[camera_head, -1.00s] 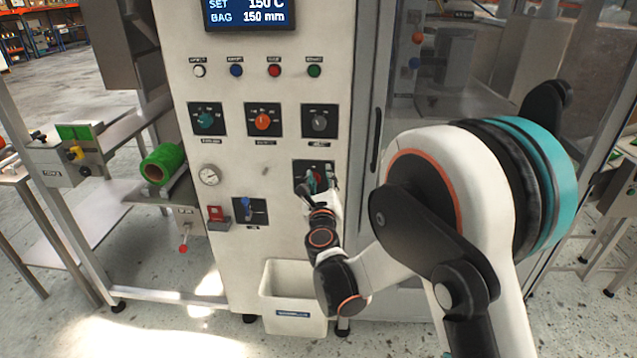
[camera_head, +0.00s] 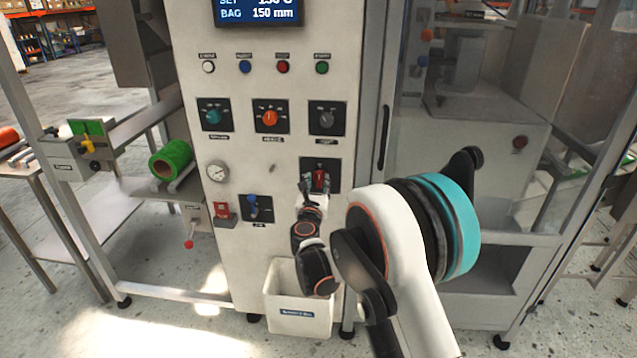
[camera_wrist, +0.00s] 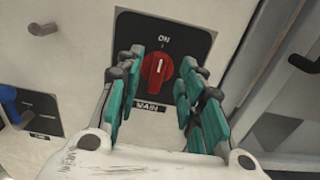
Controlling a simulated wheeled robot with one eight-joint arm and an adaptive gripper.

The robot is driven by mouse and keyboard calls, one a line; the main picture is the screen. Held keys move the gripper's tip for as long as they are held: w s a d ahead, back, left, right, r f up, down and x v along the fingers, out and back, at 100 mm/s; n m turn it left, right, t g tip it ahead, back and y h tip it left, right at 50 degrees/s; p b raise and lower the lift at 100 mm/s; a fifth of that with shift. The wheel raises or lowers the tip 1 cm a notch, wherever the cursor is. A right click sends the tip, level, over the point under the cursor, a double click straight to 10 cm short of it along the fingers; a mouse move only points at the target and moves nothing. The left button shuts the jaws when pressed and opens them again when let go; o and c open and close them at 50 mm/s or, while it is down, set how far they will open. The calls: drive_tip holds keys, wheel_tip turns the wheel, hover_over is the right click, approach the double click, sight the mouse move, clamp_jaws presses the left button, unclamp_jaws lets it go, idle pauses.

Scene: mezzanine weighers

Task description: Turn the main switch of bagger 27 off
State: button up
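The main switch is a red rotary knob (camera_wrist: 157,75) on a black square plate (camera_wrist: 190,38), with "ON" printed above and a "MAIN" label below. Its white pointer line stands near upright, toward ON. In the head view the red knob (camera_head: 320,180) sits low on the right of the white cabinet front. My gripper (camera_wrist: 157,92) is open, with its teal-padded fingers to the left and right of the knob. I cannot tell whether the fingers touch it. In the head view my gripper (camera_head: 318,188) is at the plate, and my wrist partly covers the area below.
A blue-handled switch (camera_head: 253,205) and a red block (camera_head: 222,212) are left of the main switch. Three dials sit above, including the orange one (camera_head: 269,118). A white bin (camera_head: 290,310) stands below. A vertical door handle (camera_head: 384,138) is at the right.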

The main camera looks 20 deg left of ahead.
sight(319, 176)
drive_tip(key=shift+b+x, duration=0.35)
drive_tip(key=shift+x, duration=1.5)
clamp_jaws()
